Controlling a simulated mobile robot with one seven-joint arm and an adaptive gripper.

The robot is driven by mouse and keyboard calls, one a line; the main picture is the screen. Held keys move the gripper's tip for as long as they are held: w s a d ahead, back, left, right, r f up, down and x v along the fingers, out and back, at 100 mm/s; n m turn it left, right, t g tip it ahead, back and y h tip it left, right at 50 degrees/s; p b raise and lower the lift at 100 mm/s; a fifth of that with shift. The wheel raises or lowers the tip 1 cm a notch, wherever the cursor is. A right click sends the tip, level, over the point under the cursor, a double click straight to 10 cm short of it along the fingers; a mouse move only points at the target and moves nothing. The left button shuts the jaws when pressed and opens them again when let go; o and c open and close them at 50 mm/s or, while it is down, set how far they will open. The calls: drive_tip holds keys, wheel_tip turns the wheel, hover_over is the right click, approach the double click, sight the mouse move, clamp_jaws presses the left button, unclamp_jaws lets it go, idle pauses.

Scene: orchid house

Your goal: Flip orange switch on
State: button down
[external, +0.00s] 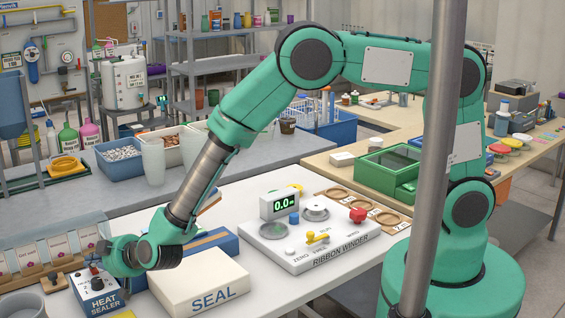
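My gripper (100,259) reaches down from the right to the top of the box. Its fingers are small and partly hidden by the gripper body, so I cannot tell whether they are open, shut or touching the switch.
The cream SEAL box (198,283) lies just right of the heat sealer, with a blue box (212,243) behind it. The ribbon winder (312,246) with coloured knobs stands further right. A rack of cards (55,250) is behind left. A grey pot (28,305) is at the left.

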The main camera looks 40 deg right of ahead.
drive_tip(key=shift+w+f, duration=0.1)
drive_tip(key=shift+f, duration=0.25)
idle(0.6)
drive_tip(key=shift+r, duration=0.15)
drive_tip(key=shift+s+r+p, duration=0.3)
drive_tip(key=shift+r+p, duration=0.1)
drive_tip(key=shift+r, duration=0.2)
drive_tip(key=shift+s+r+p, duration=0.3)
drive_tip(key=shift+r+p, duration=0.3)
drive_tip(key=shift+r, duration=0.15)
drive_tip(key=shift+s+r+p, duration=0.3)
drive_tip(key=shift+r+p, duration=0.3)
drive_tip(key=shift+r, duration=0.2)
drive_tip(key=shift+s+r+p, duration=0.3)
drive_tip(key=shift+r+p, duration=0.3)
drive_tip(key=shift+r, duration=0.15)
drive_tip(key=shift+r, duration=0.1)
